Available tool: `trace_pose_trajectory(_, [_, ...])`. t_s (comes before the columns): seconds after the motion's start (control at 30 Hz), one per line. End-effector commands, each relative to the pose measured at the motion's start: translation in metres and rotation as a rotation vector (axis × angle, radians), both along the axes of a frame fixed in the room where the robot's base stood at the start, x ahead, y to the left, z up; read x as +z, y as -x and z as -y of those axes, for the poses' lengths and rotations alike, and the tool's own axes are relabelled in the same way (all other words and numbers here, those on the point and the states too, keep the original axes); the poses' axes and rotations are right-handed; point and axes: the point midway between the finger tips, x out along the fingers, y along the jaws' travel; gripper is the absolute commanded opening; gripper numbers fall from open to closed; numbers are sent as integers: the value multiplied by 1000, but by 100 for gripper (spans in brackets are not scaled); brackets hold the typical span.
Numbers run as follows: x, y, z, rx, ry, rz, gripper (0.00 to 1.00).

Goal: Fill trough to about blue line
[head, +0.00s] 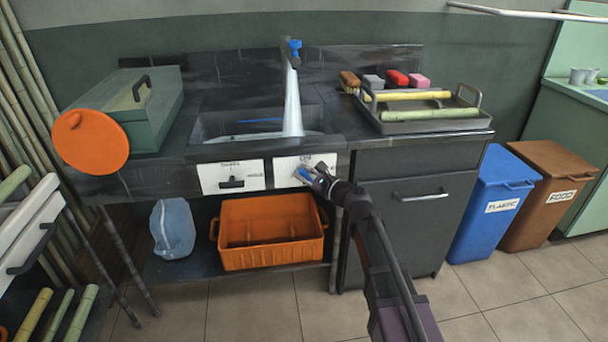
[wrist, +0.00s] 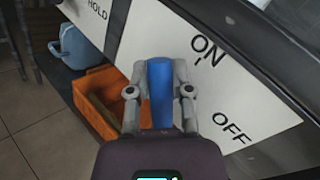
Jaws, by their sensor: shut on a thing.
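The trough (head: 208,124) is a dark basin set into the counter. A blue line (head: 260,121) shows on its inner back wall. Exactly where the water level lies against the line is hard to tell. My gripper (head: 304,174) is at the right front panel below the trough, shut on a blue lever (wrist: 160,92). In the wrist view the lever stands between the fingers, beside a white label (wrist: 190,60) reading ON and OFF.
A second white label (head: 231,177) with a dark handle is left of my gripper. An orange crate (head: 270,258) and a blue jug (head: 172,228) sit on the shelf below. A grey tray (head: 430,126) with cane pieces stands on the right counter. Floor in front is clear.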

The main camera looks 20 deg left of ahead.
Motion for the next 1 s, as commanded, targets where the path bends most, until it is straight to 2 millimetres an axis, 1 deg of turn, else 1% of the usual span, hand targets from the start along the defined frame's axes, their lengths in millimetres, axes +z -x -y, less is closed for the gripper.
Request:
trace_pose_trajectory(0.13, [-1, 0, -1, 1, -12, -7, 0])
trace_pose_trajectory(0.4, [0, -1, 0, 2, -96, -50, 0])
trace_pose_trajectory(0.7, [1, -1, 0, 2, -102, -53, 0])
trace_pose_trajectory(0.73, [1, -1, 0, 2, -102, -53, 37])
trace_pose_trajectory(0.77, [1, -1, 0, 2, -102, -53, 46])
trace_pose_trajectory(0.8, [1, -1, 0, 2, -102, -53, 58])
trace_pose_trajectory(0.83, [1, -1, 0, 2, -102, -53, 63])
trace_pose_trajectory(1.0, [1, -1, 1, 2, -101, -53, 63])
